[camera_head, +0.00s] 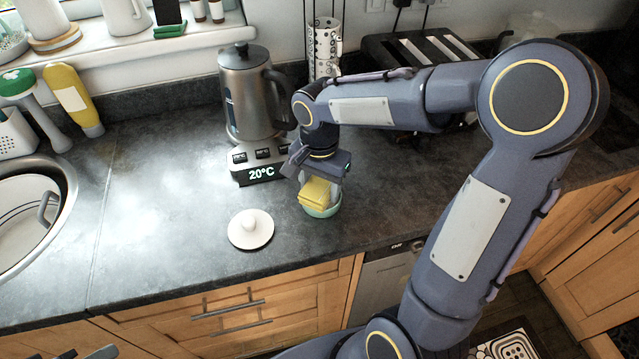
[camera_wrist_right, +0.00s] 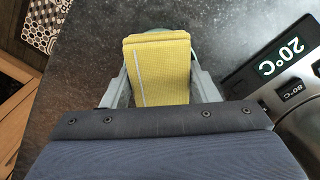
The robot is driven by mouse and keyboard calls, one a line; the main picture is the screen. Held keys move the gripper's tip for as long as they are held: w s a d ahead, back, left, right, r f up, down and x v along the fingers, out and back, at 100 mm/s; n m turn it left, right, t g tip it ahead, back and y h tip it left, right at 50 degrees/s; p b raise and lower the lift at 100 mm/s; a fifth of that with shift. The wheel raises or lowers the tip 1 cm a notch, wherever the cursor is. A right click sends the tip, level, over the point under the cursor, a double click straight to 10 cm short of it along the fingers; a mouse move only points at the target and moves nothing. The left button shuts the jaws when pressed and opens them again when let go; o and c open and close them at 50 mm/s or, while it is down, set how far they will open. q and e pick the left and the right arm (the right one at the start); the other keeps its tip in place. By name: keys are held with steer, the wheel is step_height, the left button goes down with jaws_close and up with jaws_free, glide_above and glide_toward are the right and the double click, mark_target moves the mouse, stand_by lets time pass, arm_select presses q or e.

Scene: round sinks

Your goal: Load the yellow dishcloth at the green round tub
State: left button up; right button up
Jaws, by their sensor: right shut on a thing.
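The yellow dishcloth (camera_head: 316,191) is a folded pad at the front middle of the dark counter. My right gripper (camera_head: 322,180) points down and is shut on it. In the right wrist view the dishcloth (camera_wrist_right: 160,68) sits between the two fingers of my right gripper (camera_wrist_right: 158,85). The green round tub (camera_head: 325,211) is a small pale green bowl right under the dishcloth. Its rim (camera_wrist_right: 158,31) just shows past the cloth in the right wrist view. The cloth covers most of the tub's opening, so I cannot tell how deep it sits.
A white round lid with a knob (camera_head: 250,230) lies left of the tub. A steel kettle (camera_head: 250,95) stands behind on a base reading 20°C (camera_head: 260,172). A toaster (camera_head: 420,50) is at the back. The round sink (camera_head: 62,200) is at far left; counter between is clear.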

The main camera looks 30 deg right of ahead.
mark_target(320, 186)
steer(key=shift+f+b, duration=0.35)
steer(key=shift+f, duration=0.05)
stand_by(1.4)
steer(key=shift+r, duration=0.15)
step_height(320, 186, up, 7)
steer(key=p, duration=0.5)
steer(key=shift+p, duration=0.3)
stand_by(0.7)
